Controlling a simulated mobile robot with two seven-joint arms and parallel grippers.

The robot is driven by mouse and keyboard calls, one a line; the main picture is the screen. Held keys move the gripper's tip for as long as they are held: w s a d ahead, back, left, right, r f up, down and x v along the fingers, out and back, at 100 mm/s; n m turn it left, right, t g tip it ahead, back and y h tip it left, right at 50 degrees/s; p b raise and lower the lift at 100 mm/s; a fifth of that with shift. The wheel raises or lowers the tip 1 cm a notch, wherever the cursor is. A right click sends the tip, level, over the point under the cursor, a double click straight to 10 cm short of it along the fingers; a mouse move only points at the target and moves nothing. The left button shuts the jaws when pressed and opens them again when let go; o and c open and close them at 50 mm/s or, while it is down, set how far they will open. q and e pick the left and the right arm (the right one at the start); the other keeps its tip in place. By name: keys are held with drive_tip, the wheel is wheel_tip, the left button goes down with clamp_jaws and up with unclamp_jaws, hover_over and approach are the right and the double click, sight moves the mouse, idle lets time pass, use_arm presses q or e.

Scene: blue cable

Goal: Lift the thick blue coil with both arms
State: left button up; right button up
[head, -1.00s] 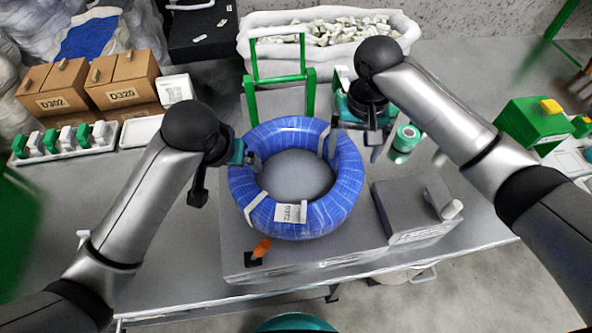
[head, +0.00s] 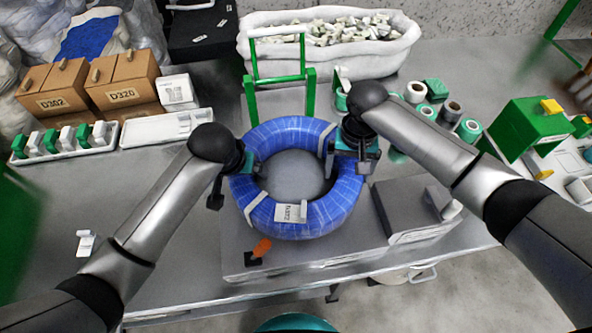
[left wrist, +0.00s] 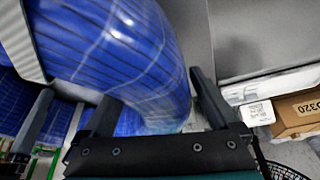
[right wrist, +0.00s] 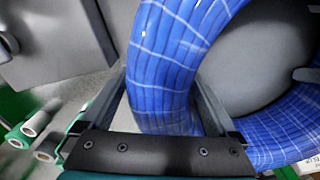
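The thick blue coil (head: 293,223) lies flat on a grey raised surface, bound with pale straps and carrying a white label. My left gripper (head: 236,186) is at the coil's left side, one finger outside the ring and one towards its hole. In the left wrist view the coil (left wrist: 140,50) passes between the spread fingers. My right gripper (head: 352,165) is at the coil's upper right. In the right wrist view the coil (right wrist: 165,75) runs between its spread fingers, with a gap on the left. Whether any finger touches the coil is unclear.
A green frame (head: 281,78) stands behind the coil, before a white bin (head: 330,70) of small parts. A grey box-like fixture (head: 410,212) is at the right and an orange piece (head: 262,247) in front. Several green-and-white rolls (head: 468,128) stand at right.

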use_arm(q)
drive_tip(key=shift+a, duration=0.15)
clamp_jaws()
use_arm(e)
drive_tip(key=shift+d, duration=0.1)
clamp_jaws()
use_arm(q)
drive_tip(key=shift+a, duration=0.1)
drive_tip(key=shift+w+r, duration=0.1)
use_arm(e)
drive_tip(key=shift+w+r, duration=0.2)
